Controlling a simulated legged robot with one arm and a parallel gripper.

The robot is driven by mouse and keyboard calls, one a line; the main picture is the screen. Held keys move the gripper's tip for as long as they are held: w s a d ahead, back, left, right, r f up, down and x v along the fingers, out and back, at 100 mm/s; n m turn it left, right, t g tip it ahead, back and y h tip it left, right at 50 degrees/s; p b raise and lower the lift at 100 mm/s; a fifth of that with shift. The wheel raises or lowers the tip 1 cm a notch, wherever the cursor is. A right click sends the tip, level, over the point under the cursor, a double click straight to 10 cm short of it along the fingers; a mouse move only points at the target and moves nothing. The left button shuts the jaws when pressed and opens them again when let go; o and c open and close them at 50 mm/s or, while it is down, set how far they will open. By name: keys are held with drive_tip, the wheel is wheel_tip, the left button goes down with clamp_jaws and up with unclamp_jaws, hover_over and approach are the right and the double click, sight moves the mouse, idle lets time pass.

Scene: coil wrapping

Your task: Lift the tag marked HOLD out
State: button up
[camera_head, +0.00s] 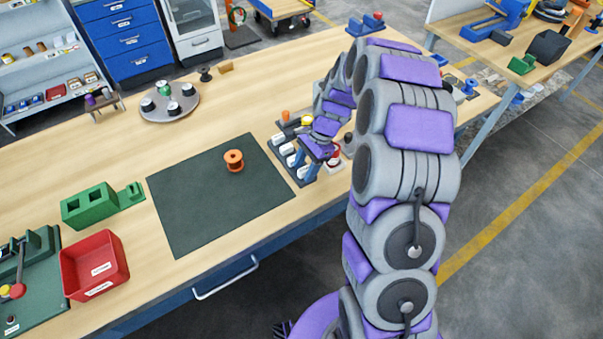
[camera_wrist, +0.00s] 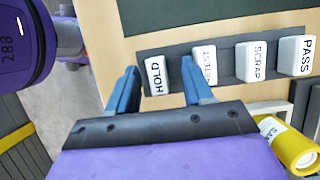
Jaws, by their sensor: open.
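The white HOLD tag (camera_wrist: 156,76) stands at the left end of a dark tag rack (camera_wrist: 223,68) in the wrist view. My gripper (camera_wrist: 160,78) is open, with one blue finger on each side of the HOLD tag. I cannot tell whether either finger touches it. A second tag (camera_wrist: 204,62), partly hidden by the right finger, stands beside it. The SCRAP tag (camera_wrist: 251,62) and PASS tag (camera_wrist: 295,57) follow to the right. In the head view my gripper (camera_head: 309,172) is over the near end of the rack, hiding part of it.
A yellow-ended cylinder (camera_wrist: 297,150) lies close to the right of my gripper. A copper spool (camera_head: 234,161) stands on the dark mat (camera_head: 190,205). A red bin (camera_head: 95,266) and green block (camera_head: 90,205) are at left. The bench's front edge is near the rack.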

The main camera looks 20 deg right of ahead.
sight(303, 171)
drive_tip(key=shift+d, duration=0.7)
drive_tip(key=c, duration=0.5)
drive_tip(key=shift+c, duration=0.6)
drive_tip(key=shift+a, duration=0.3)
clamp_jaws()
drive_tip(key=shift+r, duration=0.1)
drive_tip(key=shift+w+r+p, duration=0.1)
drive_tip(key=shift+r+p, duration=0.6)
drive_tip(key=shift+r, duration=0.85)
drive_tip(key=shift+s+r, duration=0.2)
drive_tip(key=shift+r, duration=0.1)
drive_tip(key=s+d+r+p, duration=0.1)
drive_tip(key=s+d+p, duration=0.2)
drive_tip(key=s, duration=1.2)
drive_tip(key=shift+d, duration=0.7)
